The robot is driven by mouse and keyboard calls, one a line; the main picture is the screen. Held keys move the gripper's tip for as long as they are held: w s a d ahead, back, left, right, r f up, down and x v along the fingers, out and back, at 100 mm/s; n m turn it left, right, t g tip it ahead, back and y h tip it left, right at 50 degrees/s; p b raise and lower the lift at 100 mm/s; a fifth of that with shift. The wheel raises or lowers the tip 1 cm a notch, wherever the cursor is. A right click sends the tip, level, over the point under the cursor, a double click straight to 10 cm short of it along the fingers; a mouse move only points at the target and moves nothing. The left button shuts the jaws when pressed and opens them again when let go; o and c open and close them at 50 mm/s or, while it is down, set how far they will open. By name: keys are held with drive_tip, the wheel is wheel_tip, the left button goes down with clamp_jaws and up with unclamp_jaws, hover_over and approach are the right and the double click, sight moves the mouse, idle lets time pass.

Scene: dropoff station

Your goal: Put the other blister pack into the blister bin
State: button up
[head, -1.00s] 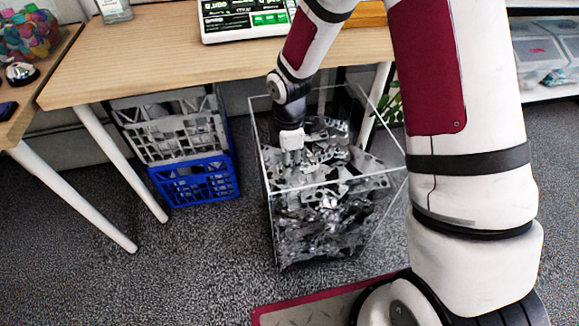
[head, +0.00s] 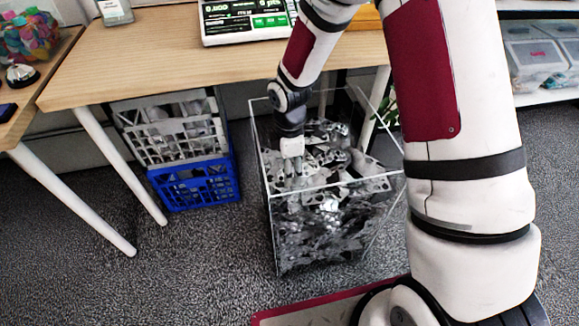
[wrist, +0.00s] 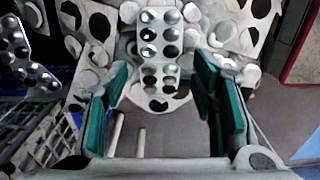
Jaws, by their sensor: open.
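The blister bin is a tall clear box (head: 340,183) on the floor, filled with silver and grey blister packs (head: 325,215). My gripper (head: 292,182) is inside its mouth near the left side, pointing down at the packs. In the wrist view, my gripper (wrist: 163,100) has its two teal-padded fingers spread wide. A silver blister pack (wrist: 158,40) with round blisters lies in line with the gap between them, with space on both sides. Other packs lie around it. I cannot tell which pack is the one named by the task.
A wooden table (head: 150,50) with a scale display (head: 245,20) stands behind the bin. A grey crate (head: 175,140) on a blue crate (head: 195,185) stands left of the bin. White table legs (head: 105,180) are at the left. Carpet in front is clear.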

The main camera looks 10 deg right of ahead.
drive_tip(key=s+d+r+m+h+p, duration=0.1)
drive_tip(key=s+d+r+m+p, duration=0.15)
drive_tip(key=r, duration=0.85)
drive_tip(key=s+d+r+m+p, duration=0.1)
drive_tip(key=s+r+p, duration=0.15)
drive_tip(key=r, duration=0.85)
drive_tip(key=s+d+r+m, duration=0.2)
drive_tip(key=s+r+m, duration=0.35)
drive_tip(key=s, duration=0.25)
drive_tip(key=s+d+r+m, duration=0.2)
drive_tip(key=s+r+m, duration=0.3)
drive_tip(key=s, duration=0.4)
drive_tip(key=s+r+m+y, duration=0.1)
drive_tip(key=s+m, duration=0.3)
drive_tip(key=s, duration=0.7)
drive_tip(key=shift+s+a+r, duration=0.15)
drive_tip(key=shift+s+r, duration=0.25)
drive_tip(key=shift+r, duration=0.15)
